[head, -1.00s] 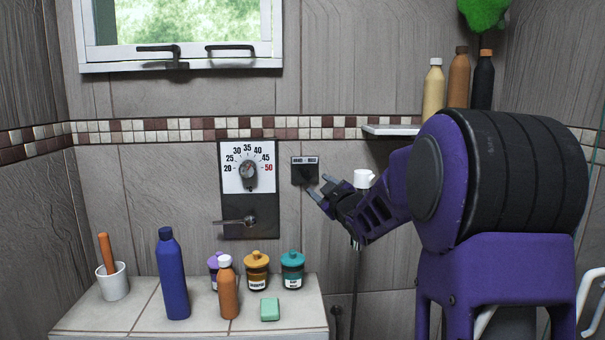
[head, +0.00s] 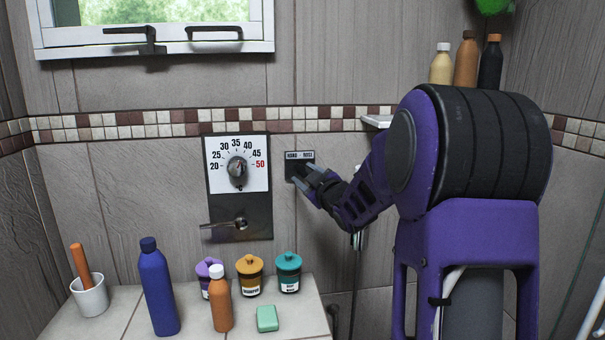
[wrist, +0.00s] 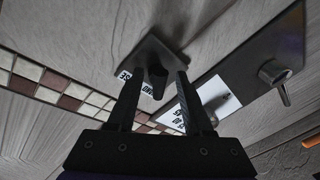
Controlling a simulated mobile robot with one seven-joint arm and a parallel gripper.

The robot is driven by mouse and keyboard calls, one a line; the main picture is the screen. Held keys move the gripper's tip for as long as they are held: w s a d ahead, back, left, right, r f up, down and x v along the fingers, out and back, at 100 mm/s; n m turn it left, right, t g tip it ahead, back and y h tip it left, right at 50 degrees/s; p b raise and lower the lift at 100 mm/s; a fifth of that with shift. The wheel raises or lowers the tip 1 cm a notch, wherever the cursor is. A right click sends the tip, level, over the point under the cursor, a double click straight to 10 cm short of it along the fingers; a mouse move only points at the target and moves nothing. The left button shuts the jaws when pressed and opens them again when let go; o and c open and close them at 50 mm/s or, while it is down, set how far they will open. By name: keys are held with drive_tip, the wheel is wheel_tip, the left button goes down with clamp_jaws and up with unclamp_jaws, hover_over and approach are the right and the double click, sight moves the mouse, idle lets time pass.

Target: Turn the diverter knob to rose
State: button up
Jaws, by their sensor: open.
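The diverter is a small dark plate (head: 291,171) on the tiled wall, with a white label reading HAND on the left and ROSE on the right. In the wrist view the plate (wrist: 150,50) carries a dark knob (wrist: 157,76). My gripper (head: 306,172) is open at the plate and hides the knob in the head view. In the wrist view the knob shows between the two fingertips, with a gap on each side. I cannot tell how deep the fingers reach around it, or exactly which label the knob points to.
A temperature dial panel (head: 238,205) with a lower lever (head: 222,224) is close to the left. Below, a tiled ledge (head: 115,300) holds a blue bottle (head: 158,290), an orange bottle (head: 220,303), jars and green soap (head: 267,318). A shelf (head: 377,121) is at upper right.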

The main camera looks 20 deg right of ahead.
clamp_jaws()
drive_tip(key=shift+f, duration=0.15)
idle(0.4)
drive_tip(key=m+b, duration=0.2)
drive_tip(key=m, duration=0.2)
drive_tip(key=m+t+h+b, duration=0.1)
drive_tip(key=m+b, duration=0.1)
drive_tip(key=m, duration=0.2)
drive_tip(key=a+m+t+h+b, duration=0.1)
drive_tip(key=m+b, duration=0.1)
drive_tip(key=m, duration=0.2)
drive_tip(key=shift+w+a+f+m, duration=0.1)
drive_tip(key=shift+f+m, duration=0.05)
drive_tip(key=shift+m, duration=0.25)
drive_tip(key=shift+a+r+m+t+h, duration=0.15)
drive_tip(key=shift+m+h, duration=0.35)
drive_tip(key=shift+m, duration=0.75)
drive_tip(key=shift+a+r+m+t+h, duration=0.1)
drive_tip(key=shift+m+t+h, duration=0.3)
drive_tip(key=shift+m, duration=1.15)
